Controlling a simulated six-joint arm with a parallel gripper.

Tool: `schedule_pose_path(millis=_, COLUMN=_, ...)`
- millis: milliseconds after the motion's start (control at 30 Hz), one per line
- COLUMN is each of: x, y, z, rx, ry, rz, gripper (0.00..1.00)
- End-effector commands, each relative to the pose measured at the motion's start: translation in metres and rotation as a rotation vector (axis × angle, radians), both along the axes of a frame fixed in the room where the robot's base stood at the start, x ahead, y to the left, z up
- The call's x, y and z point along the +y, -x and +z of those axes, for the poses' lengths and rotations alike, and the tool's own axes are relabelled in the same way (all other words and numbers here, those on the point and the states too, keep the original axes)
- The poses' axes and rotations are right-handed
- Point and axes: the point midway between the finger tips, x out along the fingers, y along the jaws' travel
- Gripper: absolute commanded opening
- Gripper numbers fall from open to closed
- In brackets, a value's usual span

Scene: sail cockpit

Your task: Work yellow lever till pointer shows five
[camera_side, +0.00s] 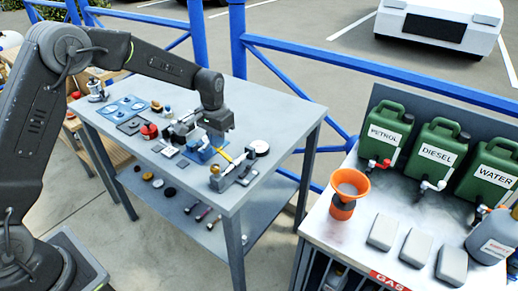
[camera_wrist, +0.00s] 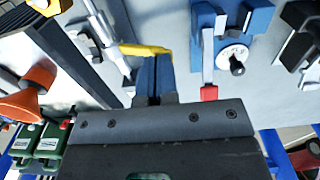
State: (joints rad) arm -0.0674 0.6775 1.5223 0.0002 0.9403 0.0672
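The yellow lever (camera_side: 223,154) is near the front right of the grey table, just below my gripper (camera_side: 218,133) in the side view. In the wrist view the yellow lever (camera_wrist: 146,49) lies crosswise at the fingertips of my gripper (camera_wrist: 154,58). The fingers are together with only a thin line between them, and the lever shows beyond their tips. I cannot tell whether they touch it. A round white-faced part (camera_side: 261,147) stands to the right of the lever; I cannot read a pointer or number on it.
In the wrist view, a blue fixture (camera_wrist: 258,18) with a red-tipped lever (camera_wrist: 209,93) is close to the right of my fingers. A silver rod (camera_wrist: 105,38) is at the left. Several other fittings crowd the table (camera_side: 285,108). A side bench holds green cans (camera_side: 386,137) and an orange funnel (camera_side: 346,195).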

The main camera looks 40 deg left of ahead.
Motion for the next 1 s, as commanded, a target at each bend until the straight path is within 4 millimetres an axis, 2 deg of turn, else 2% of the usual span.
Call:
schedule_pose_path(millis=700, x=-0.001, y=0.001, z=-0.029, rx=0.004, ry=0.001, rz=-0.001, gripper=0.0)
schedule_pose_path(millis=1000, x=-0.001, y=0.0, z=-0.015, rx=0.001, ry=0.0, rz=-0.001, gripper=0.0)
